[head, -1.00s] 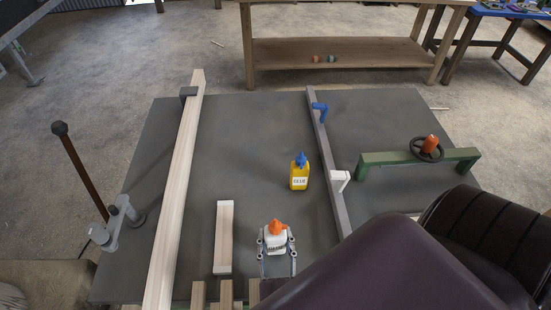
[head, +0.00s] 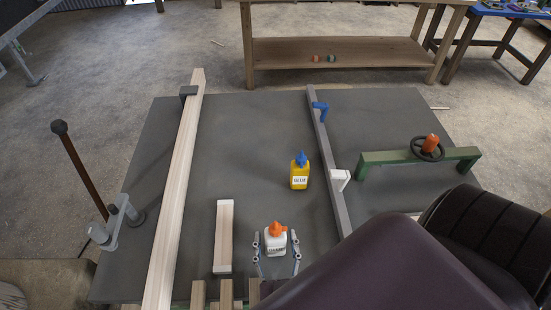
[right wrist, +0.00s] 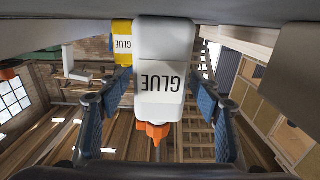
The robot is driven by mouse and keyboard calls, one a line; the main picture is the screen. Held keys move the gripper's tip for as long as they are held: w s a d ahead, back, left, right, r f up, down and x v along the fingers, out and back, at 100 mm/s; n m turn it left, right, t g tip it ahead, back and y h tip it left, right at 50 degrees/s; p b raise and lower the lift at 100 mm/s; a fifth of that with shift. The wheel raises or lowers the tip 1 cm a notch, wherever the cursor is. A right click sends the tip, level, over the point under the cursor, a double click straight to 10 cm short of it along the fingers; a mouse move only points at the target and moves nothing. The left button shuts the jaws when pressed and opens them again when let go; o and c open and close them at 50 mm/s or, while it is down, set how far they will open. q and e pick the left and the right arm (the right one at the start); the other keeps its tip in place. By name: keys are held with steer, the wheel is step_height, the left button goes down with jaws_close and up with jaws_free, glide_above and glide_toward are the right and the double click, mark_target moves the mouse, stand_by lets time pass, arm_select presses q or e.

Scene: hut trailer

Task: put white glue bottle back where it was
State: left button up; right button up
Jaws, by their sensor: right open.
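The white glue bottle (head: 275,244) with an orange cap stands upright on the dark grey tabletop (head: 255,130), near its front edge. My right gripper (head: 276,256) is open around it, with one finger on each side. In the right wrist view, which is upside down, the white bottle (right wrist: 165,70) lies between the spread fingers of the gripper (right wrist: 160,103), with gaps on both sides. A yellow glue bottle (head: 299,178) with a blue cap stands behind and to the right; it also shows in the wrist view (right wrist: 122,42). My left gripper is not in view.
A short wood block (head: 224,235) lies left of the white bottle. A long plank (head: 184,165) runs along the table's left, with a clamp (head: 122,222) beside it. A grey bar (head: 327,165) lies right of the bottles, with a green bracket (head: 395,158) beyond.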

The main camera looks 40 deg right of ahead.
steer(key=b+v, duration=0.3)
steer(key=v, duration=0.8)
steer(key=shift+s+a+r+b, duration=0.15)
steer(key=shift+s+a+b, duration=0.15)
steer(key=shift+s, duration=0.15)
